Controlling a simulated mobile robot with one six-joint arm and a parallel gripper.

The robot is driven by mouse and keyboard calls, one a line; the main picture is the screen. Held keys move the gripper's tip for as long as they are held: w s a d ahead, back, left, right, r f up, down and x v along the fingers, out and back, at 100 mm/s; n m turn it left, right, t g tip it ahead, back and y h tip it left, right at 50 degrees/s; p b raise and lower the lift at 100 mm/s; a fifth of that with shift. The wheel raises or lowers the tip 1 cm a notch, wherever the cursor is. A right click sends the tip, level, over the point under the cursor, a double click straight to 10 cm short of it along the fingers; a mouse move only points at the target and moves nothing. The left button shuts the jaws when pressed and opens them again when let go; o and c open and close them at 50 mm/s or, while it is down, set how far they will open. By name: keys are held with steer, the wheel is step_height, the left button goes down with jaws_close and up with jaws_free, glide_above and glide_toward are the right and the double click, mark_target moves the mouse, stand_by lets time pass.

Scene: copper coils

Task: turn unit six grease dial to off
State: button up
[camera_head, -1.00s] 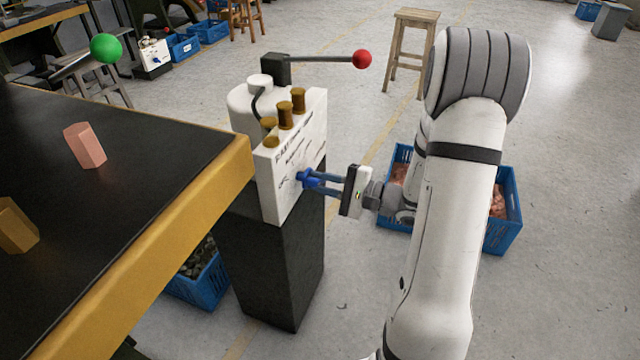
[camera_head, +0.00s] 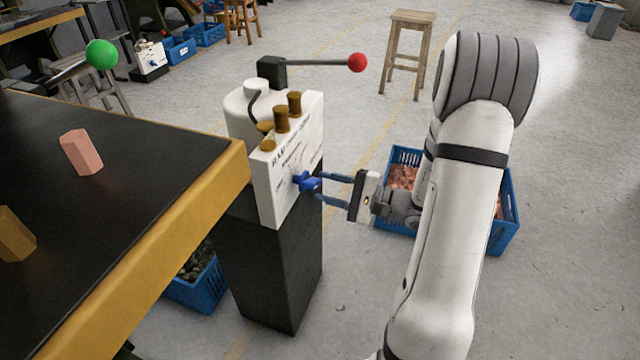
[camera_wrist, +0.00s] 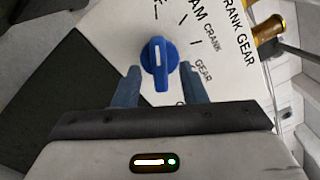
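The blue dial (camera_head: 307,183) sits on the white panel (camera_head: 284,200) of a machine on a dark pedestal. In the wrist view the dial (camera_wrist: 159,62) has a white line running roughly up and down the picture. Labels reading CRANK and GEAR lie to its right; another label below is mostly hidden by a finger. My gripper (camera_head: 323,186) is open and empty, its two blue-grey fingers apart, just off the panel to the dial's right. In the wrist view its fingertips (camera_wrist: 159,69) flank the dial's near end with gaps on both sides.
Brass knobs (camera_head: 281,119) and a red-balled lever (camera_head: 357,63) stand at the panel's top. A dark workbench with a yellow edge (camera_head: 150,260) is close on the left. Blue crates (camera_head: 507,222) and a wooden stool (camera_head: 410,50) stand on the floor.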

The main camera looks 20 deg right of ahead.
steer(key=v, duration=0.5)
steer(key=shift+s+d+p, duration=0.15)
steer(key=shift+d+p, duration=0.05)
steer(key=shift+p, duration=0.1)
steer(key=s+a+r+n+g+h+p, duration=0.3)
steer(key=s+a+r+n+g+p, duration=0.1)
steer(key=s+a+r+g+p, duration=0.3)
steer(key=s+a+r+n+g+h+p, duration=0.3)
steer(key=s+a+r+n+g+p, duration=0.3)
steer(key=r, duration=0.3)
steer(key=s+d+r+n+t+h+p, duration=0.1)
steer(key=d+r+t+h+p, duration=0.1)
steer(key=r+h+p, duration=0.2)
steer(key=s+d+r+n+t+h+p, duration=0.1)
steer(key=d+r+n+t+h+p, duration=0.1)
steer(key=r+p, duration=0.4)
step_height(320, 180, up, 5)
steer(key=d+t+h, duration=0.1)
steer(key=h, duration=0.1)
steer(key=shift+s+d+h+p, duration=0.3)
steer(key=shift+s, duration=0.05)
steer(key=shift+f, duration=0.1)
